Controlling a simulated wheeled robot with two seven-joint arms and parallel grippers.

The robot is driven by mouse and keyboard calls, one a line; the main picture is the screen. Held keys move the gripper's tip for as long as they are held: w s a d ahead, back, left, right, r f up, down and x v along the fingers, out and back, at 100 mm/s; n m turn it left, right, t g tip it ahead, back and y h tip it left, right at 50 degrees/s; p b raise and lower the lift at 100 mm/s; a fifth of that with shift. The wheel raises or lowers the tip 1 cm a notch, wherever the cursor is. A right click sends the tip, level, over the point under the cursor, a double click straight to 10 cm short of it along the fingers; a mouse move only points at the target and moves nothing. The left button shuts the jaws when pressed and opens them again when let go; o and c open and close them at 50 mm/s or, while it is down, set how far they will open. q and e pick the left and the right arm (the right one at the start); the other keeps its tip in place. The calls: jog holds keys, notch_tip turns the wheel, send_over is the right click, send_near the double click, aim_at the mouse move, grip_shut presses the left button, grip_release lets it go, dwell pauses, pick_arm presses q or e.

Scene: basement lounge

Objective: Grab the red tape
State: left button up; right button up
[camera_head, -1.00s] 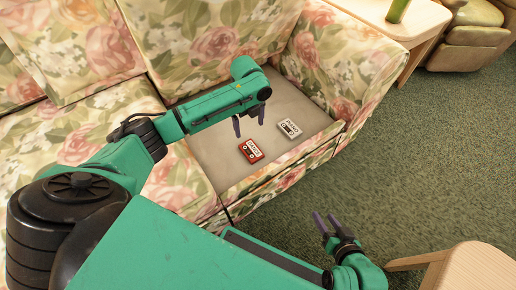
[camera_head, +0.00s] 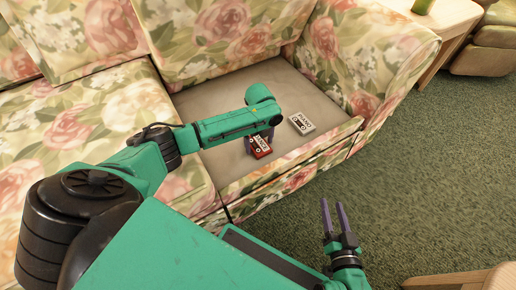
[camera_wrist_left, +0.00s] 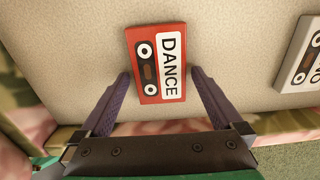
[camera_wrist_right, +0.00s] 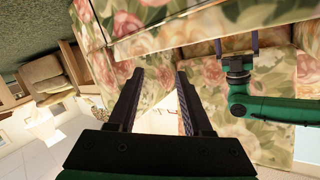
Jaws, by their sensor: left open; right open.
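The red tape (camera_head: 260,147) is a cassette lying flat on the grey seat base where the sofa cushion is absent. In the left wrist view the red tape (camera_wrist_left: 157,62) carries a white "DANCE" label. My left gripper (camera_head: 259,142) is open right over it. In the left wrist view the fingertips of my left gripper (camera_wrist_left: 159,72) stand on either side of the tape's near part, apart from it. My right gripper (camera_head: 334,204) is open and empty, off the sofa's front. It also shows in the right wrist view (camera_wrist_right: 160,75).
A white-grey cassette (camera_head: 302,123) lies to the right of the red tape; it is partly seen in the left wrist view (camera_wrist_left: 303,62). The sofa's floral front edge (camera_head: 290,170) and armrest (camera_head: 380,55) border the seat base. A wooden piece (camera_head: 470,279) stands at lower right.

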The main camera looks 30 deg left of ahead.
pick_arm(q)
jog(key=c, duration=1.2)
jog(key=shift+c, duration=0.2)
